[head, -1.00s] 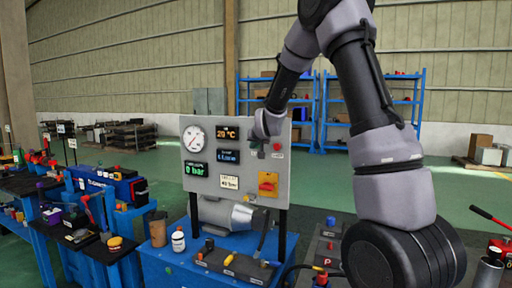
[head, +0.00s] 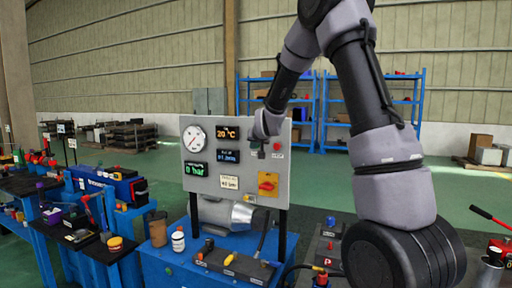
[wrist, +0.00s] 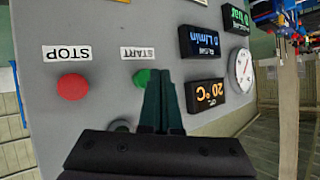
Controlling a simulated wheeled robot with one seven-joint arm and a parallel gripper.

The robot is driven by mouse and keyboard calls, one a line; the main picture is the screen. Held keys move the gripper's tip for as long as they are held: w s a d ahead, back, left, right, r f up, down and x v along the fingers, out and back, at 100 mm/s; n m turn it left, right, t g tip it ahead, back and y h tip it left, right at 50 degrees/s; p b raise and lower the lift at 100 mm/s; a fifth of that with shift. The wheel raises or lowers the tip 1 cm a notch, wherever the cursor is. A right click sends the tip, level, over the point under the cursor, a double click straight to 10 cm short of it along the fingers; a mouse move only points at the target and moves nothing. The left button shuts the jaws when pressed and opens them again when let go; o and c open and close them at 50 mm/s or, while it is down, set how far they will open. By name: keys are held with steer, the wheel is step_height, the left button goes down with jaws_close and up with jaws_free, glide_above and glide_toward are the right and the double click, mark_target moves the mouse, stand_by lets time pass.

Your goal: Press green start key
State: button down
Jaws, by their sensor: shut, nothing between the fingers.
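The green start key (wrist: 141,76) shows in the wrist view, upside down, beside its START label (wrist: 137,53). My gripper's closed fingers (wrist: 161,82) cover its right edge in that view. The fingers are shut and empty. I cannot tell whether the tips touch the key or the panel. In the head view my gripper (head: 263,152) is at the upper right of the grey panel (head: 205,205), and the green key is hidden or too small to make out there.
A red stop key (wrist: 72,87) sits beside the green one; it also shows in the head view (head: 277,147). The panel carries a round gauge (head: 194,138), several displays and a yellow-red switch (head: 267,184). A blue bench (head: 165,268) stands below.

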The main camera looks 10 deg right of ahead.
steer(key=shift+w, duration=0.1)
stand_by(0.7)
steer(key=shift+w+d, duration=0.2)
steer(key=shift+w, duration=0.05)
steer(key=shift+w+d, duration=0.35)
steer(key=shift+w, duration=0.1)
stand_by(1.0)
steer(key=shift+s+a, duration=0.55)
steer(key=shift+s, duration=0.25)
steer(key=shift+s+a, duration=0.75)
steer(key=shift+s, duration=0.25)
steer(key=shift+s+a, duration=0.7)
steer(key=shift+s, duration=0.3)
